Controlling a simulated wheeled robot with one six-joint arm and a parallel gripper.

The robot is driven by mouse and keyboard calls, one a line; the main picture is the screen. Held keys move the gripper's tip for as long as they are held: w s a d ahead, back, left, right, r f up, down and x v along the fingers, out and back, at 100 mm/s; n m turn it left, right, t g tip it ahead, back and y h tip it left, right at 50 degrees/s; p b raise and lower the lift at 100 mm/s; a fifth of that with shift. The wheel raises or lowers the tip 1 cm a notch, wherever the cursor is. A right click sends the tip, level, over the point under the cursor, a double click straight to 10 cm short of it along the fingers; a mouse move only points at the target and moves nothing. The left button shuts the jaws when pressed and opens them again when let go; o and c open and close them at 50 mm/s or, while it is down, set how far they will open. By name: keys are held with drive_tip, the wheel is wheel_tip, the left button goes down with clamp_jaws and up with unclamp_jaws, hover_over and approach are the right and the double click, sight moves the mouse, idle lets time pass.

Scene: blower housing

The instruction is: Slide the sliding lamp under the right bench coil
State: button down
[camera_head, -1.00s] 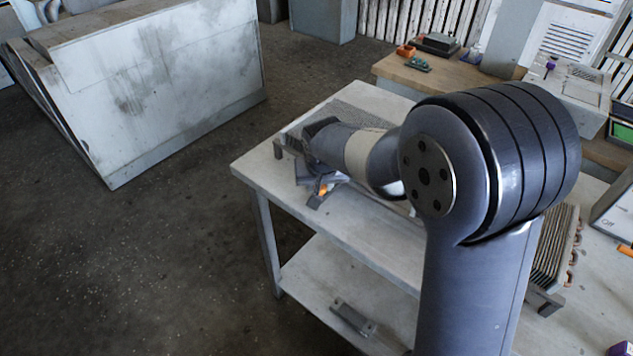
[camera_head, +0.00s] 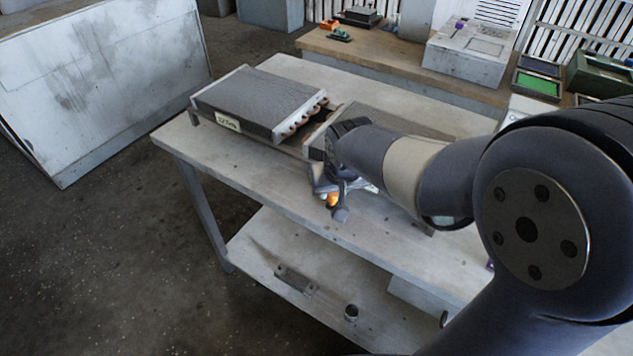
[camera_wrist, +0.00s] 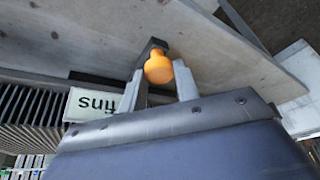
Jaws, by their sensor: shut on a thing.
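My gripper (camera_head: 332,192) is low at the front of the bench, by the near left corner of the right bench coil (camera_head: 420,122), which my arm partly hides. It is shut on the sliding lamp, whose orange part (camera_head: 333,200) shows at the fingers. In the wrist view the rounded orange part (camera_wrist: 158,68) sits between the two grey fingertips (camera_wrist: 160,85). The rest of the lamp is mostly hidden. A finned coil (camera_wrist: 35,108) with a white label (camera_wrist: 92,105), upside down, lies close beside the fingers. I cannot tell whether any of the lamp is under it.
The left bench coil (camera_head: 260,97), with copper bends at its right end, stands on the bench (camera_head: 215,150). The bench's front strip is bare to the left of my gripper. A lower shelf (camera_head: 265,250) holds a bracket (camera_head: 296,280) and a small cup (camera_head: 351,312).

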drive_tip(key=shift+s+d, duration=0.35)
drive_tip(key=shift+d, duration=0.3)
drive_tip(key=shift+s+d, duration=0.4)
drive_tip(key=shift+d, duration=0.2)
drive_tip(key=shift+s+d, duration=0.35)
drive_tip(key=shift+d, duration=0.3)
drive_tip(key=c, duration=1.1)
unclamp_jaws()
drive_tip(key=shift+s+d, duration=0.1)
drive_tip(key=shift+d, duration=0.05)
drive_tip(key=shift+s+r, duration=0.1)
drive_tip(key=shift+r, duration=0.45)
drive_tip(key=v, duration=0.9)
drive_tip(key=shift+s+r, duration=0.15)
drive_tip(key=shift+r, duration=0.15)
